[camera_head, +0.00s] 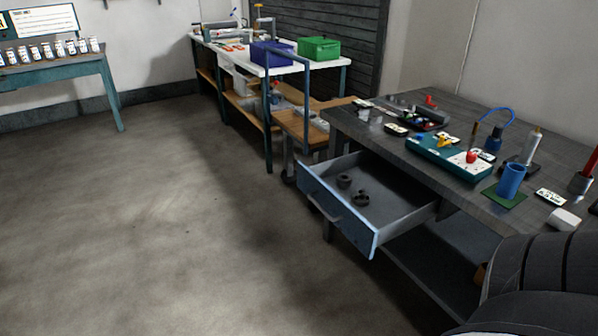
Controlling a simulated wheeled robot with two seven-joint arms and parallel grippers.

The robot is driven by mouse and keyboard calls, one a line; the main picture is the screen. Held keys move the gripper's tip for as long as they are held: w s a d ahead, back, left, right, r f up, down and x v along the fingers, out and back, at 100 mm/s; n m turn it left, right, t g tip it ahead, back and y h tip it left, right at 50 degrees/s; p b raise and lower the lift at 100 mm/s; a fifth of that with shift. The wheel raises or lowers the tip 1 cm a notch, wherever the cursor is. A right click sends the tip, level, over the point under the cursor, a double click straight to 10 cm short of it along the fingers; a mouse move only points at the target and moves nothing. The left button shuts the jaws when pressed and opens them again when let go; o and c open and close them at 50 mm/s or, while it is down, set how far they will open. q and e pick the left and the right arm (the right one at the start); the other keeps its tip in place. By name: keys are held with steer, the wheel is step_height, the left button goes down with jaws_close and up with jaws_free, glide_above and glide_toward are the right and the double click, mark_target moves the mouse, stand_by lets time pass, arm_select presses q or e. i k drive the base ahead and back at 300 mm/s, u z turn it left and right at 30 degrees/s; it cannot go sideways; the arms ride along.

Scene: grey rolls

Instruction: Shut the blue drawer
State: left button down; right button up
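The blue drawer (339,212) stands pulled out from under the dark grey workbench (398,147) on the right. Its blue front faces the open floor and carries a bar handle (322,208). Grey interior walls show, and a few small dark ring-shaped parts (361,198) lie inside. A dark grey rounded shape, likely part of my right arm, fills the lower right corner. Neither of my grippers is in view, so nothing of mine is seen touching the drawer.
The workbench top holds a green control box (449,158), a blue cup (511,181) and other small items. Behind it, a white-topped table (285,68) carries a purple bin (272,53) and a green bin (319,49). The concrete floor (170,220) in front of the drawer is clear.

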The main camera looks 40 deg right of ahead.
mark_target(399, 203)
steer(key=z, duration=1.05)
steer(key=i, duration=1.2)
steer(key=z, duration=1.1)
